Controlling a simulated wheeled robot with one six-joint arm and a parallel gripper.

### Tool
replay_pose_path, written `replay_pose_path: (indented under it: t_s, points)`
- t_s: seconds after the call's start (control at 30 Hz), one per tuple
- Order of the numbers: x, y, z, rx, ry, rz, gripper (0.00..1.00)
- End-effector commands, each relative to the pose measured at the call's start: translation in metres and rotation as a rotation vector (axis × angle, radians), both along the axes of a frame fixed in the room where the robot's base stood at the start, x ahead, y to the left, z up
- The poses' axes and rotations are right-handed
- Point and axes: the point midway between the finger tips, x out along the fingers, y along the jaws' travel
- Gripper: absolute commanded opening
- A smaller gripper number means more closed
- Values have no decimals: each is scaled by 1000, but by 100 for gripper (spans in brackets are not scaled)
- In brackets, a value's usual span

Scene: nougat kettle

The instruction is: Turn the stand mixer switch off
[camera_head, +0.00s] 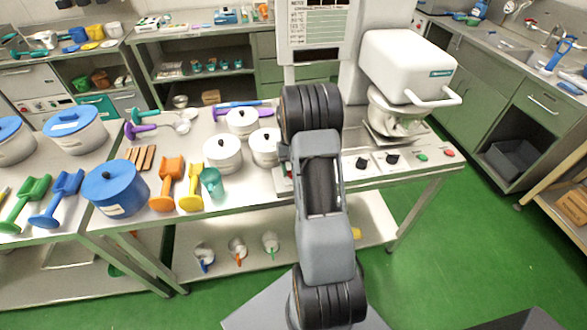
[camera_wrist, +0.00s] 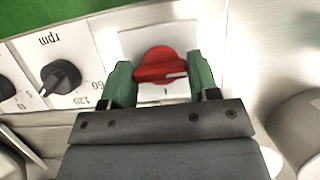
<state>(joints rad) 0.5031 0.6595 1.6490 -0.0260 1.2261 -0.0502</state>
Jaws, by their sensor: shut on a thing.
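The red switch knob (camera_wrist: 160,64) sits on a white plate on the control panel in the wrist view. The white stand mixer (camera_head: 408,68) stands at the right of the table in the head view. My arm covers most of the switch area and my gripper there.
A black rpm knob (camera_wrist: 60,77) is left of the switch in the wrist view. In the head view, white pots (camera_head: 222,152), a teal cup (camera_head: 211,182) and scoops stand left of my arm. Green (camera_head: 421,157) and red (camera_head: 449,153) buttons are on the panel to the right.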

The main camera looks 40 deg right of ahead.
Motion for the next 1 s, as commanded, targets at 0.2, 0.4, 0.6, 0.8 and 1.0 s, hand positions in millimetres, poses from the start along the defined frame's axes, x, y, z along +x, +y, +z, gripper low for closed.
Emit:
replay_pose_path:
  t_s: [0.2, 0.4, 0.6, 0.8, 1.0]
  points:
    - [1, 0, 1, -2, -4, 8, 32]
    - [1, 0, 1, -2, -4, 8, 57]
    - [1, 0, 0, -1, -3, 5, 76]
    - [0, 0, 0, -1, -1, 4, 81]
    - [3, -2, 6, -2, -3, 4, 81]
